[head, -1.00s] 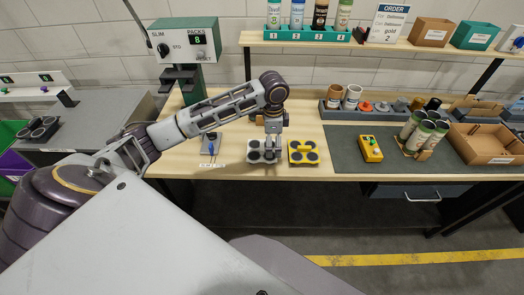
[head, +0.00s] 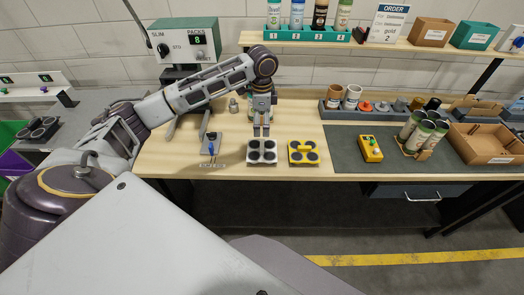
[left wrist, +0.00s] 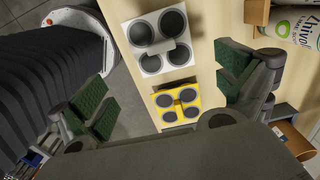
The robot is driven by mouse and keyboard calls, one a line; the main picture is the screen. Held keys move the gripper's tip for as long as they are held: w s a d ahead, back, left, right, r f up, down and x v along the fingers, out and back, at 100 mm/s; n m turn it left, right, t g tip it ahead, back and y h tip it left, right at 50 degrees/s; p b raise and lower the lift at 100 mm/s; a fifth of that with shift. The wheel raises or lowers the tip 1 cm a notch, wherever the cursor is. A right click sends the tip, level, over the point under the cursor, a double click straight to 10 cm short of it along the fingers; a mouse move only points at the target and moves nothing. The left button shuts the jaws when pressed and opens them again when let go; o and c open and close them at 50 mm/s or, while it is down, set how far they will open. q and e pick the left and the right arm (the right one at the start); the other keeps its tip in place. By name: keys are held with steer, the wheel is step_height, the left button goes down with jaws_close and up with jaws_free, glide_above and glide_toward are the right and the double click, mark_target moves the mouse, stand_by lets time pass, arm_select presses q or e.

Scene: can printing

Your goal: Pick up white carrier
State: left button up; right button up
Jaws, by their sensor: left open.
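The white carrier (head: 262,151), a square block with dark round wells, lies on the wooden table beside a yellow carrier (head: 303,152). In the left wrist view the white carrier (left wrist: 159,41) is at the top, with a grey upright tab at its middle, and the yellow carrier (left wrist: 177,104) is below it. My left gripper (head: 261,134) is above and just behind the white carrier, pointing down, apart from it. My right gripper is not in view.
A small blue-knobbed lever unit (head: 211,145) stands left of the white carrier. A grey rack (head: 370,110) with cups is behind right. On the dark mat (head: 345,145) are a yellow button box (head: 370,149) and a holder with cans (head: 422,137). An open cardboard box (head: 487,144) is far right.

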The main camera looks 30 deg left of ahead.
arm_select(q)
glide_above(262, 146)
step_height(262, 146, down, 7)
steer(key=shift+r+p, duration=0.1)
steer(key=shift+p, duration=0.2)
steer(key=shift+f, duration=0.75)
steer(key=shift+f+p, duration=0.55)
steer(key=shift+f, duration=2.05)
